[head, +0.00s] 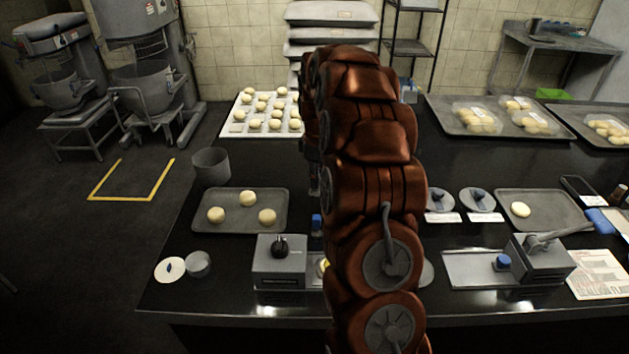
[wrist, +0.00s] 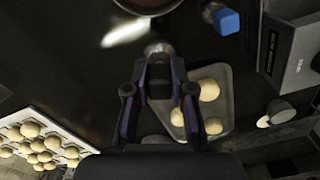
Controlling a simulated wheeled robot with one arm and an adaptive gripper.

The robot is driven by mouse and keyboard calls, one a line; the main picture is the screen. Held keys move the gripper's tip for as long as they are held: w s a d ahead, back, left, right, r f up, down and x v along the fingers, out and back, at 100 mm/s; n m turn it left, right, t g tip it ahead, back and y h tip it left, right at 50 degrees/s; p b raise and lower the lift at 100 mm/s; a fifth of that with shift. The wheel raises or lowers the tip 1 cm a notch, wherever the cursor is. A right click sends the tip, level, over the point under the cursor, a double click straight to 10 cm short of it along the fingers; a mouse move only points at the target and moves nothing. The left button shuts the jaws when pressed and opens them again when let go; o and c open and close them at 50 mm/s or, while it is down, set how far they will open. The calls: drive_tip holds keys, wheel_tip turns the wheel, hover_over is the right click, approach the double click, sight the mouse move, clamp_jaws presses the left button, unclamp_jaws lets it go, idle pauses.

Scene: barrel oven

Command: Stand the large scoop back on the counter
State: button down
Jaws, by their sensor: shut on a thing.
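In the wrist view my gripper (wrist: 158,66) has its two dark fingers closed in on a grey, round-ended metal piece, which I take to be part of the large scoop (wrist: 158,48). It is held over the dark counter (wrist: 70,60). The rest of the scoop is hidden by the fingers, so I cannot tell whether it is upright or tilted. In the head view my copper-coloured arm hides the scoop and nearly all of my gripper. The dark counter (head: 300,170) also shows there.
A tray with dough balls (head: 282,195), a grey pot (head: 211,166), a scale (head: 279,262) and a small cup (head: 198,264) stand left of my arm. A blue-capped item (head: 316,224) stands close beside it. Bare counter lies behind the left tray.

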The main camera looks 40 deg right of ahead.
sight(317, 195)
drive_tip(key=shift+f, duration=0.2)
drive_tip(key=shift+a+f, duration=0.1)
drive_tip(key=shift+f, duration=2.6)
drive_tip(key=shift+f+b, duration=0.5)
drive_tip(key=shift+f, duration=0.05)
drive_tip(key=c, duration=0.9)
unclamp_jaws()
